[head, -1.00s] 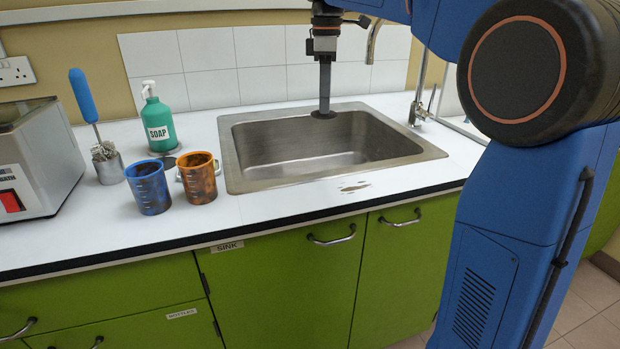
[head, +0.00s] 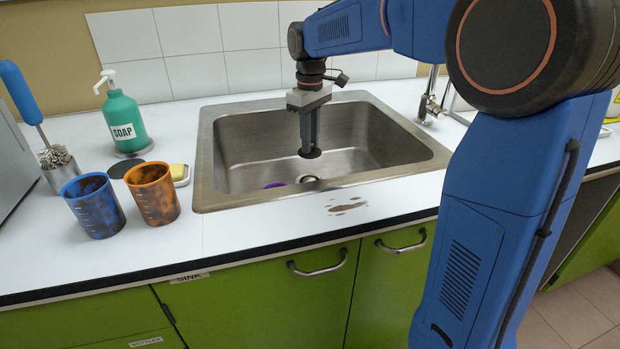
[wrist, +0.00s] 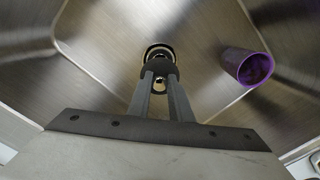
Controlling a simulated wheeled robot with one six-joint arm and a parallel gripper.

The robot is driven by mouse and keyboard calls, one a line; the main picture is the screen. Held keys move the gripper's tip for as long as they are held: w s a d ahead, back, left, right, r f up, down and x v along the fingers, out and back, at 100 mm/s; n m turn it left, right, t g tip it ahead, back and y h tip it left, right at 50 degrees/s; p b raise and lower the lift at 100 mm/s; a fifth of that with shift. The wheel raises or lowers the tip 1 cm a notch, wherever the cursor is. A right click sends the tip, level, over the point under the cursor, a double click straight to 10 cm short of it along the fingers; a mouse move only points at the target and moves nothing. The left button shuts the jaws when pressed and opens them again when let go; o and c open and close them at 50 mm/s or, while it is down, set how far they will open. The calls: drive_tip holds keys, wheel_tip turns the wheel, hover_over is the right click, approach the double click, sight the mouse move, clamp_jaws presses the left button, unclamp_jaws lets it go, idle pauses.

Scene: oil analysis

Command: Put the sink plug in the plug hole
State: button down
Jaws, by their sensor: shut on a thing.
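The sink plug (head: 309,153) is a small dark disc at the tips of my gripper (head: 309,140), which is shut on it. It hangs inside the steel sink (head: 222,168), above the plug hole (head: 308,178). In the wrist view the plug (wrist: 160,67) sits between the fingertips and covers part of the plug hole (wrist: 159,49). The ring of the hole shows just beyond the plug. The plug looks apart from the hole in the head view; the exact gap I cannot tell.
A purple cup (wrist: 248,67) lies in the sink close to the hole. On the counter at left stand a blue beaker (head: 93,206), an orange beaker (head: 153,192), a soap bottle (head: 123,121) and a sponge (head: 179,173). The tap (head: 430,102) is at the back right.

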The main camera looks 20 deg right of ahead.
drive_tip(key=shift+f, duration=4.75)
drive_tip(key=shift+f, duration=0.15)
drive_tip(key=c, duration=1.6)
unclamp_jaws()
wheel_tip(320, 180, up, 12)
drive_tip(key=shift+r, duration=0.2)
